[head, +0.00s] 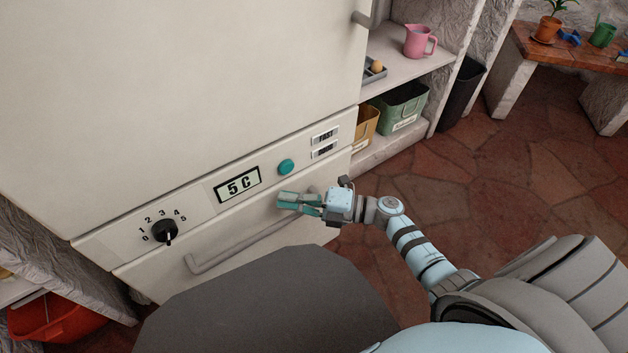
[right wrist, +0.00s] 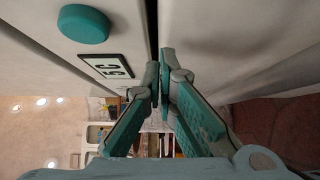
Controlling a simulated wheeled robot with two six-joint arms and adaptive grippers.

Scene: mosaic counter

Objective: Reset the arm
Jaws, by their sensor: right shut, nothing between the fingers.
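My right gripper (head: 299,203) is in front of the white fridge's control strip, just below the round teal button (head: 286,167). In the right wrist view the right gripper (right wrist: 160,85) has its teal fingers together, with nothing between them. The teal button (right wrist: 83,24) shows there at the upper left, apart from the fingers. The display (head: 238,184) reads 5 C and also shows in the right wrist view (right wrist: 106,66). The black dial (head: 164,231) is farther left. I cannot tell whether the fingers touch the panel. My left gripper is not in view.
The drawer handle (head: 240,238) runs along the fridge front below the strip. A shelf (head: 400,68) at the right holds a pink pitcher (head: 418,41), above a green bin (head: 403,107). A red container (head: 60,318) is at the lower left. Open stone floor lies at the right.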

